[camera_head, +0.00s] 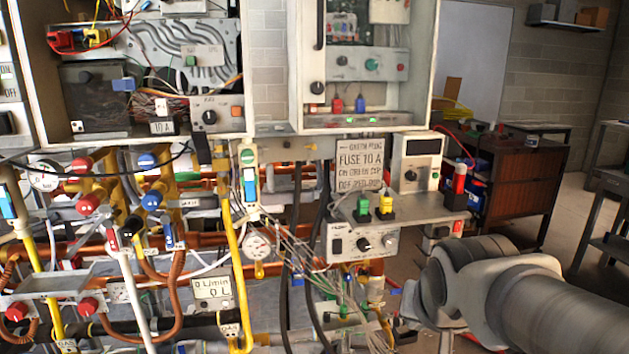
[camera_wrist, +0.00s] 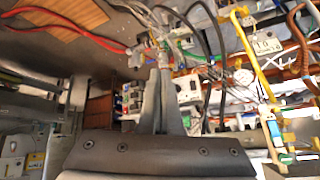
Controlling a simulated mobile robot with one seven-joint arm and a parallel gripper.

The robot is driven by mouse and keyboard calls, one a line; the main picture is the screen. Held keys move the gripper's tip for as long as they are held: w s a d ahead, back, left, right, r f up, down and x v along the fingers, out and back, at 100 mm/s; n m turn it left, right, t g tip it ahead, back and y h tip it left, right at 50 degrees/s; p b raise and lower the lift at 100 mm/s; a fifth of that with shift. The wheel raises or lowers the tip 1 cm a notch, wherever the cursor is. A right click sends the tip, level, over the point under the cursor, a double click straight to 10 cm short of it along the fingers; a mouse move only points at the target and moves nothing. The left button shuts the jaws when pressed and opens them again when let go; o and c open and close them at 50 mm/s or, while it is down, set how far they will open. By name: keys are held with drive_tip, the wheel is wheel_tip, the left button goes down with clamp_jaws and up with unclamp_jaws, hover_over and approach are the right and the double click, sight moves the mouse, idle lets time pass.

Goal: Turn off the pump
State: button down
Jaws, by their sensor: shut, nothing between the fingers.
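On the shelf above stand a green button (camera_head: 363,204) and a yellow one (camera_head: 386,204). I cannot tell which control belongs to the pump. My gripper (camera_wrist: 164,72) shows in the wrist view, its fingers together and empty, with panel boxes (camera_wrist: 190,88) behind them. In the head view my arm is at lower right; the fingers are not visible there.
Copper pipes (camera_head: 180,290), red-handled valves (camera_head: 88,204) and hoses fill the left. An open electrical cabinet (camera_head: 433,60) stands above. Loose wires hang below the sign. A brown cabinet (camera_head: 520,190) stands at right, with open floor (camera_head: 570,225) beyond it.

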drive_tip(key=s+a+n+g, duration=0.15)
drive_tip(key=s+n, duration=0.25)
drive_tip(key=s, duration=0.6)
wheel_tip(320, 180, up, 12)
drive_tip(key=p, duration=1.2)
drive_tip(key=shift+d+r+y, duration=0.2)
drive_tip(key=shift+d+y, duration=0.05)
drive_tip(key=shift+y, duration=0.15)
